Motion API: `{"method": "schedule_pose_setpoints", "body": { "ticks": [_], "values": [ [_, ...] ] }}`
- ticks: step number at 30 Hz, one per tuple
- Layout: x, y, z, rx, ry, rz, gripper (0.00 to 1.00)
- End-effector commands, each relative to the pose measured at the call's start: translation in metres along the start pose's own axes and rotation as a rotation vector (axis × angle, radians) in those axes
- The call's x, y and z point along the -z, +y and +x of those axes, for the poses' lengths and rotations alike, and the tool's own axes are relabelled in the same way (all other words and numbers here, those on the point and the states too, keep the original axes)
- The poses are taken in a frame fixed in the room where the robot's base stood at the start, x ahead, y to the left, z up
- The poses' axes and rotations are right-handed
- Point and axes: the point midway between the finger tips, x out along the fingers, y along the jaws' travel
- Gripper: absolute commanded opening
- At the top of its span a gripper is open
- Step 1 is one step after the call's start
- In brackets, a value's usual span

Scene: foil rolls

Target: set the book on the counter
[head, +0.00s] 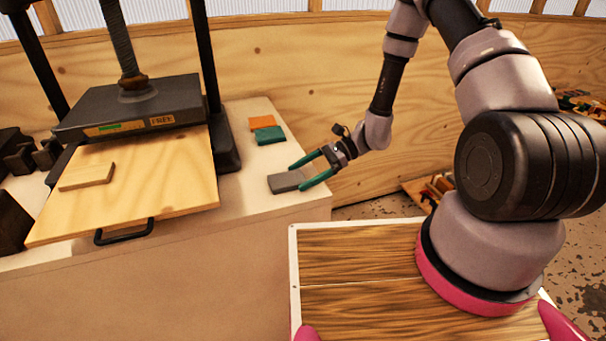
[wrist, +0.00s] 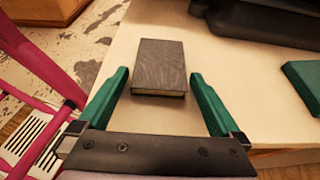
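A grey book (head: 288,180) lies flat on the pale counter (head: 250,205), near its right end. In the wrist view the grey book (wrist: 160,62) shows its dark cover and a pale page edge facing me. My gripper (head: 298,177) has green fingers and reaches in from the right. In the wrist view my gripper (wrist: 160,74) is open, with one fingertip on each side of the book's near end. Small gaps show between the fingers and the book, so it is not gripped. The book's underside is hidden.
A teal book (head: 269,135) and an orange book (head: 262,123) lie farther back on the counter. A black press (head: 130,105) with a wooden board (head: 150,185) stands to the left; a small wooden piece (head: 87,176) lies on the board. The counter's right edge is close to the grey book.

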Motion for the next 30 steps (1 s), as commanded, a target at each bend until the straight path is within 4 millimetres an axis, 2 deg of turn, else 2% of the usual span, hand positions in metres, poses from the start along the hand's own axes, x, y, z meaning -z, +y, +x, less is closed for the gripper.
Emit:
{"method": "schedule_pose_setpoints", "body": {
  "ticks": [4,7,18,21,25,30],
  "values": [
    [-0.003,0.000,-0.001,0.000,0.000,-0.001,1.00],
    [-0.003,-0.001,-0.013,0.003,0.001,-0.002,1.00],
    [-0.003,-0.001,-0.090,0.004,0.002,-0.001,1.00],
    [-0.002,-0.001,-0.106,0.004,0.000,-0.001,1.00],
    [-0.003,0.000,-0.117,0.002,0.000,0.000,1.00],
    [-0.003,0.000,-0.122,0.000,0.000,0.000,1.00]
  ]
}}
